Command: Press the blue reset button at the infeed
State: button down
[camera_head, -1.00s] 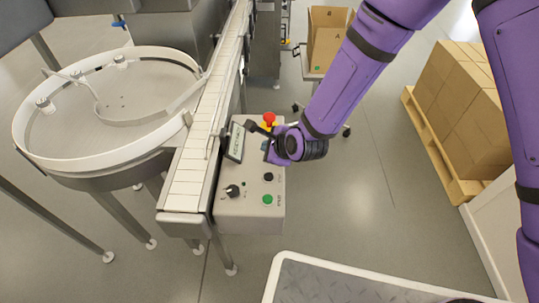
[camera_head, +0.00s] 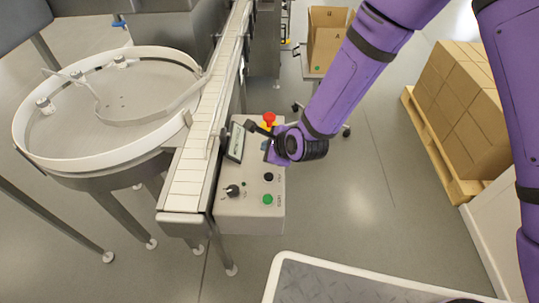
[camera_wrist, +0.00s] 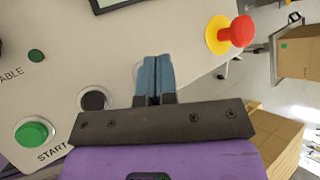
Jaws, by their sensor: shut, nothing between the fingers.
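The control panel (camera_head: 250,207) stands at the end of the conveyor. My gripper (camera_head: 266,147) is over its upper part, below the red emergency stop (camera_head: 269,118). In the wrist view, my blue-grey fingers (camera_wrist: 156,62) are shut together with nothing between them and point at the panel face. A pale button ring (camera_wrist: 138,69) shows just beside the fingertips. The blue reset button itself is not clearly visible; the fingers cover that spot. I cannot tell whether the fingertips touch it.
The black button (camera_wrist: 95,100) and green start button (camera_wrist: 33,132) lie left of my fingers in the wrist view. The panel also has a selector knob (camera_head: 232,190) and a screen (camera_head: 236,143). A round turntable (camera_head: 75,135) is left of the conveyor (camera_head: 187,180); boxes (camera_head: 470,120) stand right.

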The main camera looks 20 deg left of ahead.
jog(key=shift+f, duration=0.1)
jog(key=shift+f, duration=0.3)
jog(key=shift+f, duration=0.5)
dwell(0.9)
jog(key=shift+r, duration=0.15)
dwell(0.3)
jog(key=shift+r, duration=0.8)
jog(key=shift+r, duration=2.5)
